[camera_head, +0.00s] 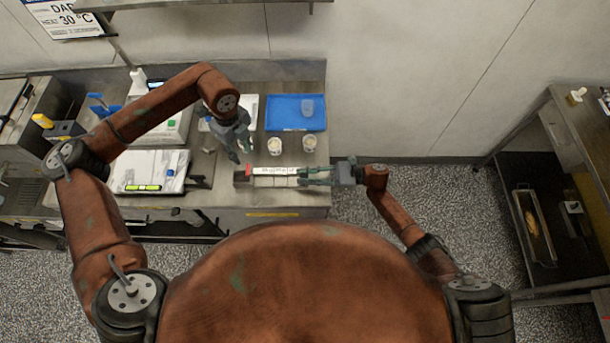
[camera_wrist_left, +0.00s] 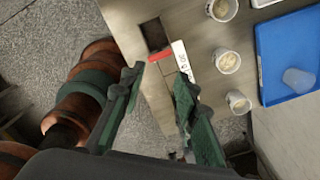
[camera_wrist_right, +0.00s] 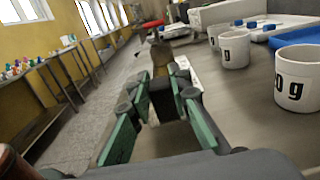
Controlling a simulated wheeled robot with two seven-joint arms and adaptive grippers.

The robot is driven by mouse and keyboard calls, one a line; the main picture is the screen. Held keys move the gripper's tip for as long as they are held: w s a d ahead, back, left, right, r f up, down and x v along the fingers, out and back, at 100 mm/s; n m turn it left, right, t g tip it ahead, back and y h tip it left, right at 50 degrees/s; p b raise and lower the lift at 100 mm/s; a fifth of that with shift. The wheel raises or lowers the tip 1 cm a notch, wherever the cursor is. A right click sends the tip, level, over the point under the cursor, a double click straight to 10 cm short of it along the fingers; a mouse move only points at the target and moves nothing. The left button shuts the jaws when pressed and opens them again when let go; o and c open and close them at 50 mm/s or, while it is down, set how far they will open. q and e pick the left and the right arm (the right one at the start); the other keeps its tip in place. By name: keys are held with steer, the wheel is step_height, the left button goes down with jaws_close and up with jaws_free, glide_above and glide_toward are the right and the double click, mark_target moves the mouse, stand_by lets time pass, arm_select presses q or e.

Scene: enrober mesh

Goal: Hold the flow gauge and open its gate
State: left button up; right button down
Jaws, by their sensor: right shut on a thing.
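The flow gauge (camera_head: 272,171) is a long, narrow piece with a white printed label and a red part at its left end, lying near the table's front edge. It also shows in the left wrist view with its label (camera_wrist_left: 181,56) and red part (camera_wrist_left: 160,55). My right gripper (camera_head: 304,176) is shut on its right end; in the right wrist view the fingers (camera_wrist_right: 160,95) close around a dark part. My left gripper (camera_head: 239,152) is open and empty, above and behind the gauge's left end. I cannot tell whether the gate is open.
A blue tray (camera_head: 282,125) with a clear cup (camera_head: 307,107) lies farther back. A white board (camera_head: 150,170) lies left. The floor right of the table is clear.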

arm_select(q)
steer(key=shift+c, duration=0.4)
steer(key=c, duration=0.3)
steer(key=shift+d+f+n, duration=0.2)
steer(key=shift+d+n, duration=0.4)
steer(key=shift+n, duration=0.3)
steer(key=c, duration=0.4)
steer(key=d+n, duration=0.1)
steer(key=n, duration=0.1)
steer(key=d+n+h, duration=0.1)
steer(key=d+n, duration=0.1)
steer(key=n, duration=0.1)
steer(key=shift+d+f+n+h, duration=0.1)
steer(key=shift+f+n+h, duration=0.05)
steer(key=shift+n+h, duration=0.15)
jaws_close()
